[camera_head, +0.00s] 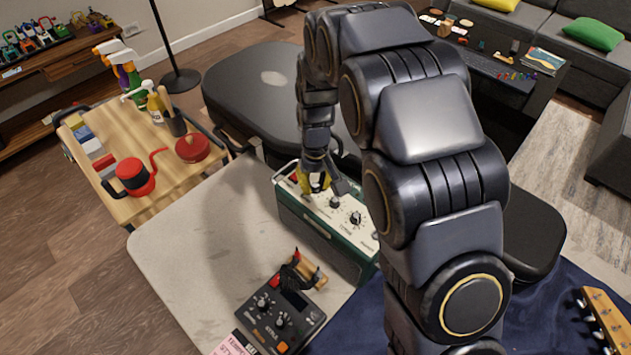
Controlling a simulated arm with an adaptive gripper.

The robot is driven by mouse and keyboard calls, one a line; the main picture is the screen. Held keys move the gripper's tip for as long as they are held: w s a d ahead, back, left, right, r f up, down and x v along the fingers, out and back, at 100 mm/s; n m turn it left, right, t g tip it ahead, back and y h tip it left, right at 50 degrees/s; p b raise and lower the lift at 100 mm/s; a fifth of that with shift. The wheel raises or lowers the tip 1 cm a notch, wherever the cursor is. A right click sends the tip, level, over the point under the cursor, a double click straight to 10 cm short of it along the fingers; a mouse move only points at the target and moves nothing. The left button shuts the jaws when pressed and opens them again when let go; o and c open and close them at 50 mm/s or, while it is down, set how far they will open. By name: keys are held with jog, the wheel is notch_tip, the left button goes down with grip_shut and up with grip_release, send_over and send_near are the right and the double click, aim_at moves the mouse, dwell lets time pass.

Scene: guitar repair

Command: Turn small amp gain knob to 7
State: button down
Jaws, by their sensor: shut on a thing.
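The small amp (318,235) is a green box with a cream top panel, standing on the pale table. Two dark knobs show on its panel, a middle knob (334,203) and a right knob (356,218). My gripper (316,187) reaches down to the left part of this panel, left of both visible knobs. It is shut on what seems to be an amp knob, mostly hidden by the fingers. Which knob this is and where its pointer stands cannot be read. A red part (294,178) shows at the panel's left end.
A black pedal unit (280,312) with knobs lies in front of the amp, near pliers (297,268). A dark guitar case (265,95) is behind. The table's left part is clear.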

aim_at(315, 185)
jog(key=shift+m, duration=1.6)
jog(key=c, duration=0.9)
grip_release()
jog(key=shift+r, duration=0.1)
notch_tip(315, 185, up, 12)
jog(key=shift+f, duration=0.1)
